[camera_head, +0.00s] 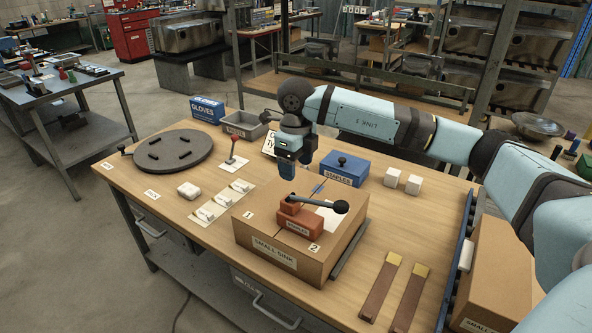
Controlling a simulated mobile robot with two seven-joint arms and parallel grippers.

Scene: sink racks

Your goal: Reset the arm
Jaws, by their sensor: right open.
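My right arm comes in from the right and reaches over the wooden workbench (165,225). My right gripper (286,168) points down above the back part of the cardboard box marked "SMALL SINK" (290,262). It is open, and I see nothing held in it. A red-brown stapler (298,216) with a black lever lies on top of the box. A blue box marked "STAPLES" (343,170) stands just right of the gripper. My left gripper is not in view.
A dark round turntable (173,151) lies at the left. A grey bin (247,126) and a blue gloves box (207,109) stand at the back. A red lever (233,147) rises behind the box. Another box (497,280) stands at the right. Two brown strips (381,287) lie in front.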

